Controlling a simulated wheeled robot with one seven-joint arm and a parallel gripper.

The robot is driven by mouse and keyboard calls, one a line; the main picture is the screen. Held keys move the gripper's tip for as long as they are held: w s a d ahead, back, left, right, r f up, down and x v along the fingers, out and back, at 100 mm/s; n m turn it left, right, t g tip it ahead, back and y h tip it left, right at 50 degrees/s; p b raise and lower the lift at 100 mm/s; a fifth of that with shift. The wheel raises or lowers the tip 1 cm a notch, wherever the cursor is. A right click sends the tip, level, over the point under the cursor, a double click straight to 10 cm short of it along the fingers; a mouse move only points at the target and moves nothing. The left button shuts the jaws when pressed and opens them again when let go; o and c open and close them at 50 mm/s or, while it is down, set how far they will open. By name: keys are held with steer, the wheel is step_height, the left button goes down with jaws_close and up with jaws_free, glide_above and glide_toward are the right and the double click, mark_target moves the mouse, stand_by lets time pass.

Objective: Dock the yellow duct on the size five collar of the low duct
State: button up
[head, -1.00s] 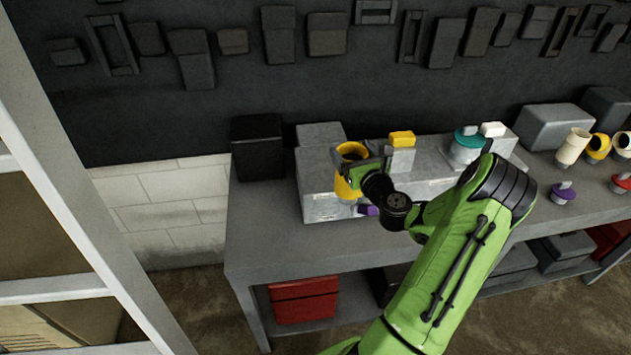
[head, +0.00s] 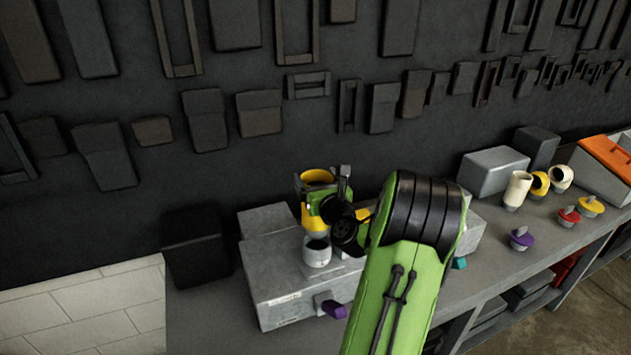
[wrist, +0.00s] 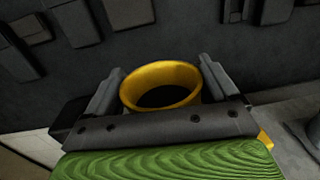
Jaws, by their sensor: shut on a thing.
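The yellow duct (head: 314,217) is a short tube with an open round top, which also shows in the wrist view (wrist: 160,75). My gripper (wrist: 161,88) is shut on it, one finger on each side. In the head view my gripper (head: 322,192) holds it roughly upright over the low duct (head: 272,295), a long grey box on the bench. A grey round collar (head: 316,257) rises from the low duct just below the yellow duct. Its dark opening shows in part, so the two look apart. I cannot read the collar's size. A purple handle (head: 333,309) sticks out of the low duct's front.
A black box (head: 196,245) stands left of the low duct. Cream and yellow fittings (head: 517,190) and purple, red and yellow knobbed pieces stand on the bench at right. The dark wall (head: 250,60) with hanging shapes rises behind.

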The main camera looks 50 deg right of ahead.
steer(key=shift+w+d+f, duration=0.1)
steer(key=shift+w, duration=0.05)
steer(key=shift+f+b, duration=0.15)
steer(key=shift+b, duration=0.2)
steer(key=b, duration=0.6)
glide_above(316, 228)
steer(key=w+d, duration=0.2)
steer(key=d, duration=0.1)
step_height(316, 228, down, 5)
steer(key=shift+f, duration=0.15)
steer(key=shift+s+a+p, duration=0.1)
steer(key=shift+s+p, duration=0.05)
steer(key=shift+p, duration=0.15)
steer(key=shift+r+p, duration=0.2)
steer(key=shift+p, duration=0.2)
steer(key=shift+f+b, duration=0.5)
steer(key=shift+f, duration=0.1)
steer(key=o, duration=1.3)
